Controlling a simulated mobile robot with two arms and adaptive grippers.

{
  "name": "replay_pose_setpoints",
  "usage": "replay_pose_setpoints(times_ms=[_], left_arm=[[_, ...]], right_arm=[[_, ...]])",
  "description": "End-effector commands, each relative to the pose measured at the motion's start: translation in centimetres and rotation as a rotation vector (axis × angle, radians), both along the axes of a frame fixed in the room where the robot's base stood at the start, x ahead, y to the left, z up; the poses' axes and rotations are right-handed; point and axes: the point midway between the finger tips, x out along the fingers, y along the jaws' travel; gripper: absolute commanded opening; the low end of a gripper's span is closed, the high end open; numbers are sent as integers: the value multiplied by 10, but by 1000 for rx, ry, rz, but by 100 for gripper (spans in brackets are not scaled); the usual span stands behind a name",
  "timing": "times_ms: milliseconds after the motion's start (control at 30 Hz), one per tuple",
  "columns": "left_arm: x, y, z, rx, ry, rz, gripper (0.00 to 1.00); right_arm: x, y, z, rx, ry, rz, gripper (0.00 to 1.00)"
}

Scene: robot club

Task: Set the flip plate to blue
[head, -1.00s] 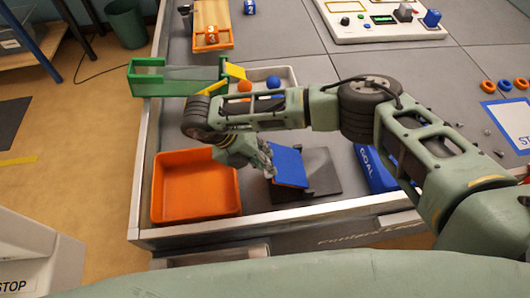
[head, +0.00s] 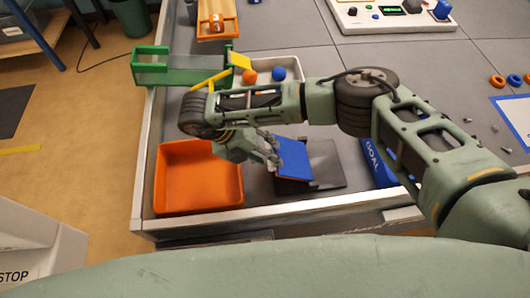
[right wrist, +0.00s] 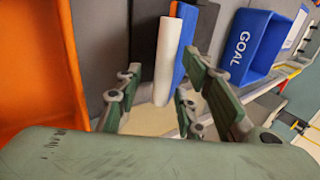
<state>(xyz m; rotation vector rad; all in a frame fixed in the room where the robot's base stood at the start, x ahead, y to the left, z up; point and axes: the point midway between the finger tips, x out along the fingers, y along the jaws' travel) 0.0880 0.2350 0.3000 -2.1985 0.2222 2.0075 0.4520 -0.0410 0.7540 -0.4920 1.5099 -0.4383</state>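The flip plate (head: 293,158) shows a blue face in the head view. It sits tilted on a dark flat base (head: 325,166) near the table's front edge. My right gripper (head: 274,151) is close to the plate's left edge; I cannot tell whether it touches. In the right wrist view its fingers (right wrist: 160,92) stand apart with nothing visibly clamped between them. The plate shows there as a narrow blue strip (right wrist: 187,42), beside a pale upright bar (right wrist: 168,62) beyond the fingers. My left gripper is not in view.
An orange tray (head: 198,206) stands left of the plate and a blue GOAL bin (head: 376,169) right of it. Behind my arm are a green-ended channel (head: 150,68) and a white tray (head: 293,68) with an orange and a blue ball. A control panel (head: 350,22) is at the back.

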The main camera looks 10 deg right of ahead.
Motion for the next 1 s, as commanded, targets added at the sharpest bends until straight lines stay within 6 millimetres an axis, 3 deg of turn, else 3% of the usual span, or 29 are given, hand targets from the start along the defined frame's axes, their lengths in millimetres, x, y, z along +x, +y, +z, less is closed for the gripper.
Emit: replay_pose_setpoints(times_ms=[333,700,1000], left_arm=[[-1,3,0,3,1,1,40],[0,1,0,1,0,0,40],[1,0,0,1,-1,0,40]], right_arm=[[1,8,11,1,-1,0,35],[-1,50,74,0,-2,2,35],[-2,67,99,-1,-1,0,35]])
